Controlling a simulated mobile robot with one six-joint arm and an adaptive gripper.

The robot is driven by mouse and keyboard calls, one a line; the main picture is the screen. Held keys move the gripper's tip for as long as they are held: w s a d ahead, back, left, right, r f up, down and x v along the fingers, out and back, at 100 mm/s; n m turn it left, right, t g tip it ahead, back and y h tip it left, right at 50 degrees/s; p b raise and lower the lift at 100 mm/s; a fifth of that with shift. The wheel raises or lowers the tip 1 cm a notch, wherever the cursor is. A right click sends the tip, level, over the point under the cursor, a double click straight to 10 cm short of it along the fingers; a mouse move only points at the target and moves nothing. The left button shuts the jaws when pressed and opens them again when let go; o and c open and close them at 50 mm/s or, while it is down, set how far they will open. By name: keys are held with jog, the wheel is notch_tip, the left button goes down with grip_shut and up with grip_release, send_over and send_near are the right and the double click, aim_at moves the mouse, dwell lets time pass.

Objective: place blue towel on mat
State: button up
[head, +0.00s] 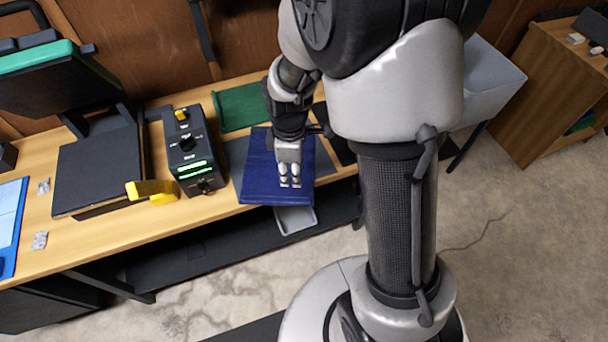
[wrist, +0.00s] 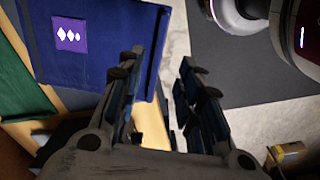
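The blue towel (head: 256,180) lies flat as a folded rectangle on the wooden bench in the head view, its near edge reaching past the bench's front edge. It also fills the upper left of the wrist view (wrist: 100,35), with a purple label on it. My gripper (head: 289,183) is over the towel's right part, near its front edge. In the wrist view my gripper's fingers (wrist: 158,85) are apart with nothing between them; the left finger overlaps the towel's edge. A dark grey flat piece (head: 236,154) shows beside the towel; I cannot tell whether it is the mat.
A green folded cloth (head: 241,107) lies behind the towel. A black device with green lights (head: 190,150) stands close at left, with a yellow object (head: 152,191) beside it. A grey tray (head: 295,220) is below the bench's front edge.

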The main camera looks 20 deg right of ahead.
jog(key=s+r+m+t, duration=0.4)
jog(key=s+r+m, duration=0.9)
jog(key=s+r, duration=0.4)
notch_tip(320, 180, up, 4)
jog(key=shift+s+d+r, duration=0.2)
jog(key=shift+s+d, duration=0.1)
jog(key=shift+d, duration=0.05)
jog(key=shift+c, duration=0.2)
dwell(0.9)
